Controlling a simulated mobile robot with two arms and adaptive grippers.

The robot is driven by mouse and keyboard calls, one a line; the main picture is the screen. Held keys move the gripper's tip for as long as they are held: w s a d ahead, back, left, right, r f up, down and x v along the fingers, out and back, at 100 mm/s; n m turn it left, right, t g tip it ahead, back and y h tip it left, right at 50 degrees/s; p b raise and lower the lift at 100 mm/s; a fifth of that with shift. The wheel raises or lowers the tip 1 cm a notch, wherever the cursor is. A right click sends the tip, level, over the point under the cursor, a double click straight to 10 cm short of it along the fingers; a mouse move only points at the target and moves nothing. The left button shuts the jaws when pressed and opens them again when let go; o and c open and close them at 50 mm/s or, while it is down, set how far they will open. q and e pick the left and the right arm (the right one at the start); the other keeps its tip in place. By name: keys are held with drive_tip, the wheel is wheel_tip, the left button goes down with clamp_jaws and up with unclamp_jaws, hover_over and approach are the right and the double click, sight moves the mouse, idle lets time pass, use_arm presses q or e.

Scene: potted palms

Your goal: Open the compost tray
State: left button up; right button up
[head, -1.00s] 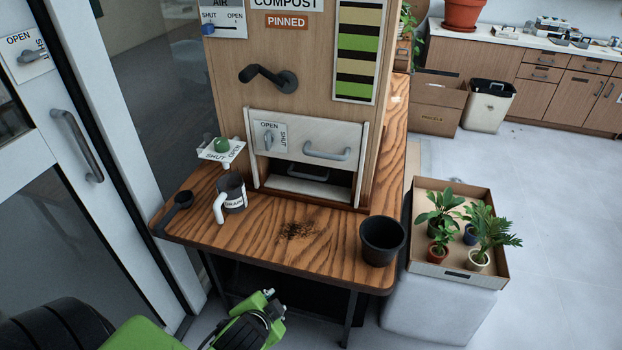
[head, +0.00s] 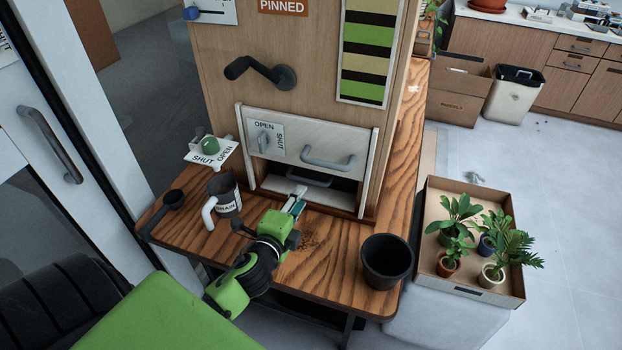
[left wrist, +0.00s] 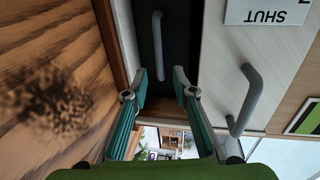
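The compost cabinet has a pale flap (head: 300,140) with a grey bar handle (head: 328,162). Below it is a dark opening with a second grey handle (head: 310,179), probably the compost tray's, above a pale ledge (head: 298,193). My left gripper (head: 299,197) is in front of this opening, near the ledge, and holds nothing. The left wrist view shows its teal fingers (left wrist: 160,78) apart, pointing towards the opening. The lower handle (left wrist: 157,45) lies beyond the fingertips, apart from them. The flap's handle (left wrist: 244,100) is to the right. My right gripper is out of view.
A grey mug (head: 226,195) and a black scoop (head: 172,201) are on the wooden table left of my gripper. A black pot (head: 387,262) is at the table's right corner. Dark crumbs (head: 310,241) lie beside my gripper. A crank (head: 262,72) juts out above the flap.

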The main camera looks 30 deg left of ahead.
sight(310, 182)
use_arm(q)
drive_tip(key=x, duration=0.4)
drive_tip(key=shift+w, duration=0.15)
drive_tip(key=x, duration=0.5)
drive_tip(key=shift+w+a+f, duration=0.15)
drive_tip(key=shift+w, duration=0.1)
clamp_jaws()
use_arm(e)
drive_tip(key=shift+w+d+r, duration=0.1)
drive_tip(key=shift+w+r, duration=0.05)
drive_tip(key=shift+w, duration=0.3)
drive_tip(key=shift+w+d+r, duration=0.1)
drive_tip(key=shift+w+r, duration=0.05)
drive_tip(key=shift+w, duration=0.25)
